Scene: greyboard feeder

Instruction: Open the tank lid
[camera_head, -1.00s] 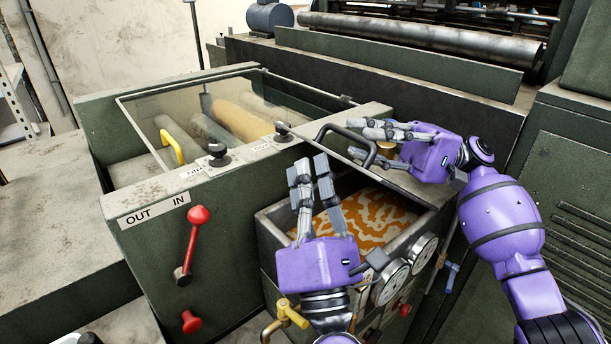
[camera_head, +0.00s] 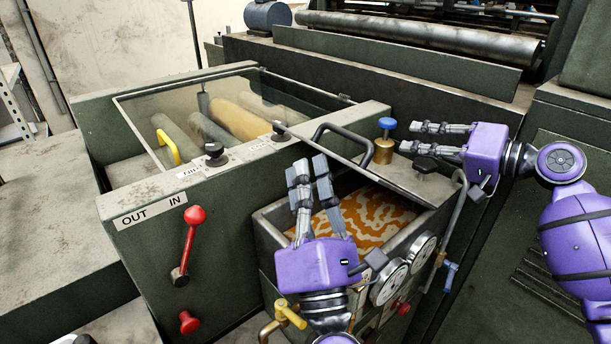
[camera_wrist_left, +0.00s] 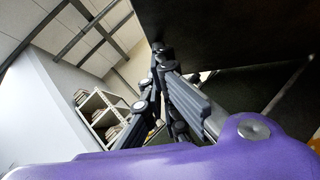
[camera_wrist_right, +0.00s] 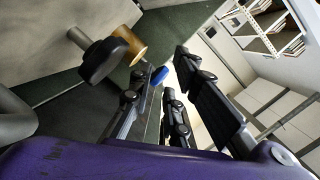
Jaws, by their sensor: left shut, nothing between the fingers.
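The tank lid (camera_head: 318,140) is a grey plate with a black bar handle (camera_head: 345,131), at the centre of the head view. A dark plate, perhaps the lid's underside, fills the upper right of the left wrist view. My right gripper (camera_head: 409,137) is open and empty, right of the handle and apart from it.
A brass fitting with a blue top (camera_head: 385,143) and a black knob (camera_head: 425,165) stand near my right fingers. Gauges (camera_head: 389,285) and a yellow valve (camera_head: 290,313) are on the tank front. A glass-covered roller box (camera_head: 150,228) with a red lever (camera_head: 190,245) is left.

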